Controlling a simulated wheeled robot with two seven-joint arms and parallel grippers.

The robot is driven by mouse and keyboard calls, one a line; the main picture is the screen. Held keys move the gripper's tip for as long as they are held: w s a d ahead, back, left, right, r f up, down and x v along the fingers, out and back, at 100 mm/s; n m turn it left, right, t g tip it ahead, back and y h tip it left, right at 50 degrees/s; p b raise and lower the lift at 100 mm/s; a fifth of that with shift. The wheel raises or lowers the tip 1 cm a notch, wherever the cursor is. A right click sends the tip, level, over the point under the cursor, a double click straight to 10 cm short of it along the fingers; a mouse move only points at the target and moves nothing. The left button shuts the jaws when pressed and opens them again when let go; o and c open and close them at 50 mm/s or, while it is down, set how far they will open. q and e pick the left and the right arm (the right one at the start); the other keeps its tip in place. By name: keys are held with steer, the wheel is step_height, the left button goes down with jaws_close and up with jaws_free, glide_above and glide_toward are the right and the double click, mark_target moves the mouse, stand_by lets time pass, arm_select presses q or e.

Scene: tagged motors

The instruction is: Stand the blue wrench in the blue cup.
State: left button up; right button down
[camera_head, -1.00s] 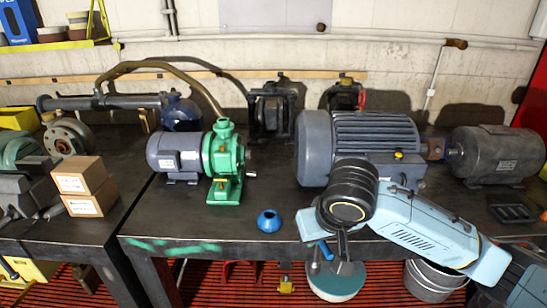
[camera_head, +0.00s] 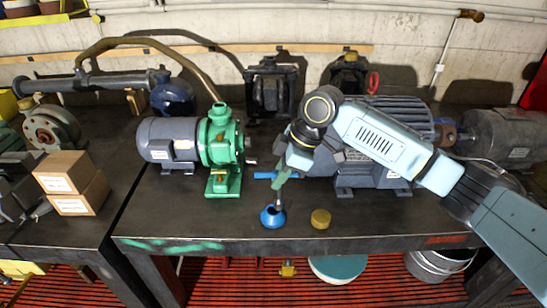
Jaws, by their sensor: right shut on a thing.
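The blue cup (camera_head: 272,219) stands near the front edge of the dark bench, left of a small brass-coloured cylinder. My right gripper (camera_head: 283,176) is above the cup, pointing down, and shut on the blue wrench (camera_head: 264,175). The wrench's blue bar sticks out sideways to the left of the gripper. A thin grey part runs down from the gripper to the cup's mouth; I cannot tell whether its lower end is inside the cup. The gripper hides part of the wrench. My left gripper is not in view.
A green pump with a grey motor (camera_head: 222,160) stands left of the cup. A large grey-blue motor (camera_head: 370,172) is behind my right arm. The brass-coloured cylinder (camera_head: 320,218) stands right of the cup. Cardboard boxes (camera_head: 72,182) sit on the left bench.

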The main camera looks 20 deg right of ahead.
arm_select(q)
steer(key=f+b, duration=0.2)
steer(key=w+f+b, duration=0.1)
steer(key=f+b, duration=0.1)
steer(key=b, duration=0.1)
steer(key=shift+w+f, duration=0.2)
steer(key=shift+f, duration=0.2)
arm_select(e)
steer(key=w+f+n, duration=0.1)
steer(key=w+f+n+g, duration=0.1)
steer(key=n, duration=0.1)
steer(key=shift+w+a+f, duration=0.25)
steer(key=shift+a+f, duration=0.1)
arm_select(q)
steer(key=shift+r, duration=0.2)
arm_select(e)
steer(key=shift+p, duration=0.6)
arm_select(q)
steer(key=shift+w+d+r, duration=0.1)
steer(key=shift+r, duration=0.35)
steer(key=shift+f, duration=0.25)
arm_select(e)
steer(key=shift+f, duration=1.9)
steer(key=c, duration=1.3)
jaws_free()
